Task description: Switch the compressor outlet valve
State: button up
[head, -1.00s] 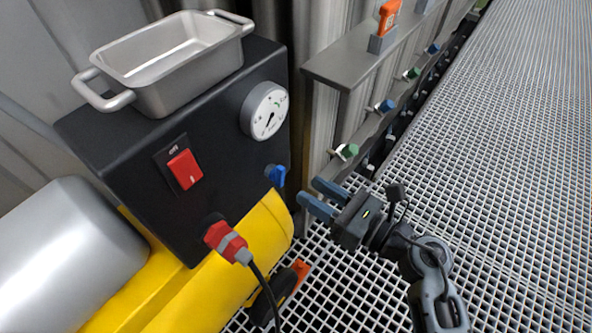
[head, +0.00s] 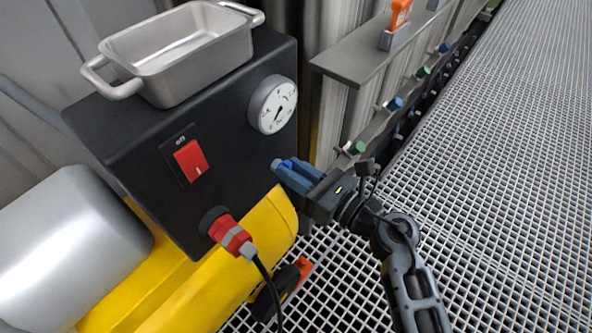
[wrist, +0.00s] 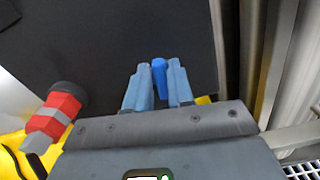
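The compressor outlet valve is a small blue handle (head: 288,163) on the front of the black compressor box (head: 230,155), below the gauge. In the wrist view the blue handle (wrist: 159,76) stands upright between the two blue-grey fingers of my gripper (wrist: 160,84). The fingers sit close on both sides of it, with little or no gap. In the head view my gripper (head: 284,167) reaches the valve from the right, and its fingers hide most of the handle.
A red switch (head: 190,160), a dial gauge (head: 273,104) and a red plug (head: 229,234) with a black cable are on the box. A metal tray (head: 178,66) stands on top. A yellow tank (head: 245,262) lies below. A shelf (head: 355,62) and small valves run along the right wall.

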grip_shut()
jog(key=shift+p, duration=0.3)
jog(key=m+p, duration=0.2)
jog(key=shift+w+d+r+m+p, duration=0.1)
jog(key=shift+r+m+p, duration=0.1)
jog(key=shift+m+p, duration=0.2)
jog(key=m+p, duration=0.3)
jog(key=shift+w+d+f, duration=0.15)
jog(key=m+p, duration=0.2)
jog(key=m, duration=0.1)
jog(key=m+p, duration=0.2)
jog(key=m, duration=0.1)
jog(key=f+m+p, duration=0.1)
jog(key=m+p, duration=0.1)
jog(key=m, duration=0.2)
jog(key=shift+w+d+f, duration=0.1)
jog(key=shift+w+d, duration=0.05)
jog(key=shift+w, duration=0.05)
jog(key=shift+f, duration=0.1)
